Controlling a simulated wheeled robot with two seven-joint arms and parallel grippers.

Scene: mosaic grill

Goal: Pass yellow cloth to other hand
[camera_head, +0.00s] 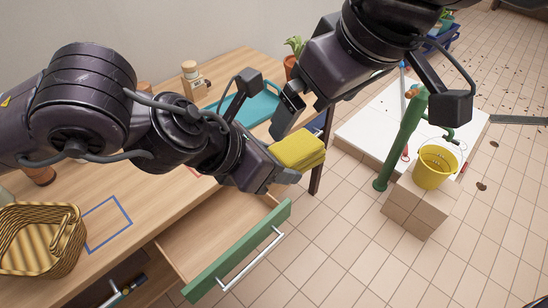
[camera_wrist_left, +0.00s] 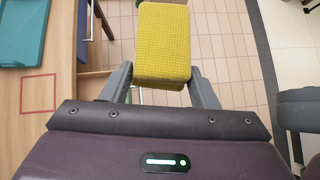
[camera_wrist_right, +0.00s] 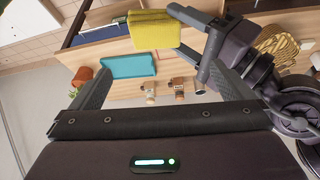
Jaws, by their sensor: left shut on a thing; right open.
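The folded yellow cloth (camera_head: 298,151) is held in the air beyond the table's right edge by my left gripper (camera_head: 274,178), which is shut on it. In the left wrist view the cloth (camera_wrist_left: 162,45) sits between the two fingers and sticks out past them. My right gripper (camera_head: 290,112) is open and empty, above the cloth and close to it in the head view. In the right wrist view the cloth (camera_wrist_right: 153,32) lies beyond the spread fingers, with my left gripper (camera_wrist_right: 192,34) holding it from the right.
A green-fronted drawer (camera_head: 240,252) stands open below my left gripper. The wooden table (camera_head: 90,195) holds a wicker basket (camera_head: 40,240), a teal tray (camera_head: 258,105) and bottles. A green pump (camera_head: 405,140) and yellow bucket (camera_head: 434,167) stand at the right. Tiled floor is open at the lower right.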

